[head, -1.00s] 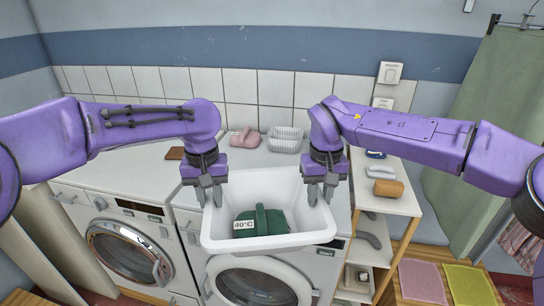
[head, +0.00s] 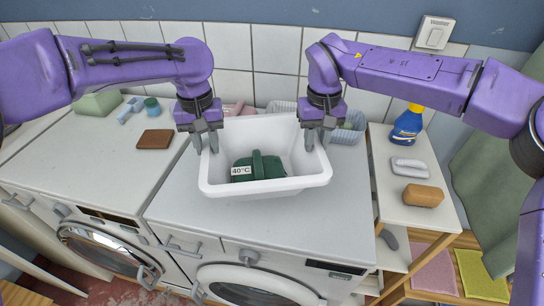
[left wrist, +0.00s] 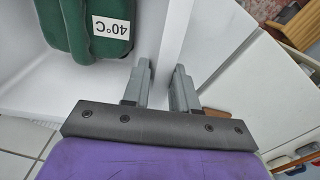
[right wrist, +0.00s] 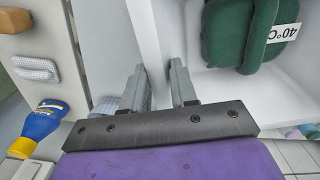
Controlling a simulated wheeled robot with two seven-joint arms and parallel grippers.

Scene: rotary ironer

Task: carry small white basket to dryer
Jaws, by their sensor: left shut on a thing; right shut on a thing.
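The small white basket (head: 265,188) hangs between my two grippers, over the white top of a front-loading machine (head: 262,228). I cannot tell whether its bottom touches that top. Which machine is the dryer cannot be told.
Another front-loader (head: 85,180) stands at left, with a brown block (head: 155,138) on top. The shelf unit at right holds a blue bottle (head: 407,125), a brush (head: 410,166) and an orange sponge (head: 423,195).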

